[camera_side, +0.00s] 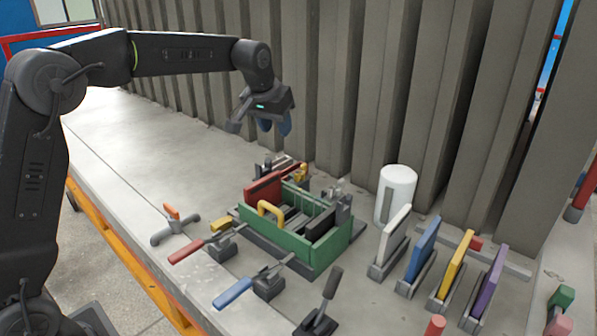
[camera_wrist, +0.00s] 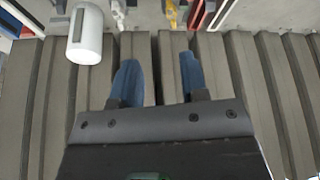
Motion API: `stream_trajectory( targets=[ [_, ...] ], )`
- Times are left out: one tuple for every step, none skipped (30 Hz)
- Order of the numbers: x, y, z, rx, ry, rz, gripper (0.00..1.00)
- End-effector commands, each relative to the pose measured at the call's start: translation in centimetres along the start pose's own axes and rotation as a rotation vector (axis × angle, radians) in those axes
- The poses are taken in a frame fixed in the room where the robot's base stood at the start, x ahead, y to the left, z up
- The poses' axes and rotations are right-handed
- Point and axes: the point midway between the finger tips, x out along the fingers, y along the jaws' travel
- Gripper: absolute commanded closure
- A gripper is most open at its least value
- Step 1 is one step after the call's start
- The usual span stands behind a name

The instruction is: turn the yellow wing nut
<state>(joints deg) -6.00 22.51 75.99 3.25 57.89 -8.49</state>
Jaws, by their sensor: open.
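A small yellow part that looks like the wing nut (camera_side: 301,172) is at the back of the green mould box (camera_side: 312,246), beside the red panel (camera_side: 268,188). Its shape is too small to make out fully. In the wrist view a yellow part, seemingly the same one, shows at the top edge (camera_wrist: 171,14), partly cut off. My gripper (camera_side: 275,126) hangs above and behind the mould, clear of everything, its blue fingers pointing down. In the wrist view the fingers (camera_wrist: 158,80) are apart with nothing between them.
A ribbed grey wall (camera_side: 345,90) stands close behind the mould. A white cylinder (camera_side: 396,193) is right of it. White, blue, yellow and purple panels (camera_side: 489,283) stand in holders at the right. Toggle clamps with red and blue (camera_side: 233,292) handles line the front. The bench's left is clear.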

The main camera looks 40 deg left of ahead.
Motion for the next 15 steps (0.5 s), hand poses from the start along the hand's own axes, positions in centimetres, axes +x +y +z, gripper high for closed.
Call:
stream_trajectory(
  targets=[
    [2.3, -0.2, -1.4, -0.014, -0.011, -0.008, 0.60],
    [3.4, -0.3, -2.1, -0.021, -0.013, -0.011, 0.60],
    [4.7, -0.5, -2.9, -0.031, -0.015, -0.015, 0.60],
    [5.6, -0.6, -3.4, -0.037, -0.017, -0.018, 0.60],
    [6.5, -0.7, -3.8, -0.043, -0.018, -0.021, 0.60],
    [7.5, -0.8, -4.3, -0.050, -0.019, -0.025, 0.60],
    [8.2, -1.0, -4.6, -0.054, -0.021, -0.027, 0.60],
    [8.8, -1.1, -4.9, -0.058, -0.022, -0.029, 0.60],
    [9.4, -1.1, -5.1, -0.063, -0.023, -0.031, 0.60],
    [9.7, -1.2, -5.3, -0.066, -0.022, -0.032, 0.60],
    [10.0, -1.2, -5.4, -0.068, -0.023, -0.033, 0.60],
    [10.3, -1.3, -5.5, -0.070, -0.024, -0.034, 0.60],
    [10.5, -1.3, -5.5, -0.070, -0.023, -0.034, 0.60],
    [10.7, -1.3, -5.5, -0.071, -0.023, -0.034, 0.60],
    [11.0, -1.3, -5.5, -0.071, -0.024, -0.035, 0.60]
  ],
)
